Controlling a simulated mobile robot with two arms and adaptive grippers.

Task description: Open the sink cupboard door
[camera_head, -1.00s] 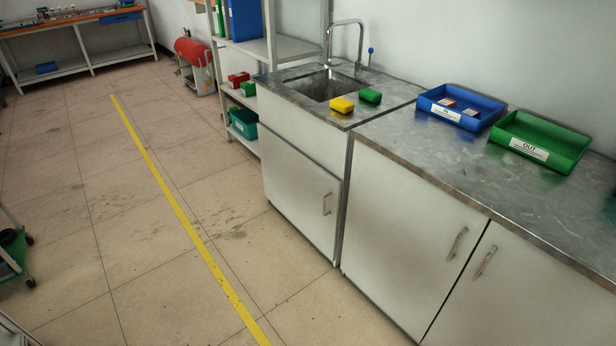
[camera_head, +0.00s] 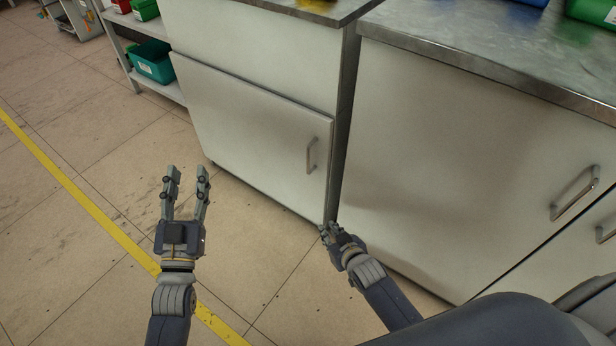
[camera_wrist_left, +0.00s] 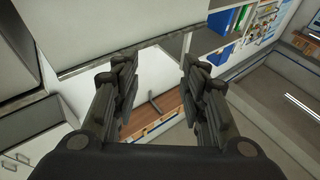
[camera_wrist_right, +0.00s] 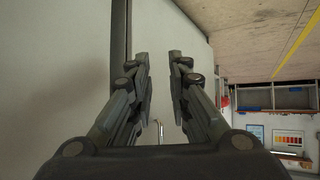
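The sink cupboard door (camera_head: 245,140) is a pale panel under the sink unit. It looks shut or nearly so; its right edge seems to stand slightly proud of the cabinet. Its metal handle (camera_head: 312,155) is near the right edge. My right gripper (camera_head: 327,232) is low, below the handle, near the door's bottom right corner. In the right wrist view its fingers (camera_wrist_right: 158,54) are apart, with a metal handle (camera_wrist_right: 160,131) seen between them. My left gripper (camera_head: 187,170) is open and empty, left of the handle, in front of the door; its fingers (camera_wrist_left: 157,55) also show apart.
A neighbouring cupboard (camera_head: 440,150) with its own handle (camera_head: 575,193) stands to the right under the metal worktop (camera_head: 450,55). A shelf with a teal bin (camera_head: 152,62) is at the upper left. The floor with a yellow line (camera_head: 75,202) is clear on the left.

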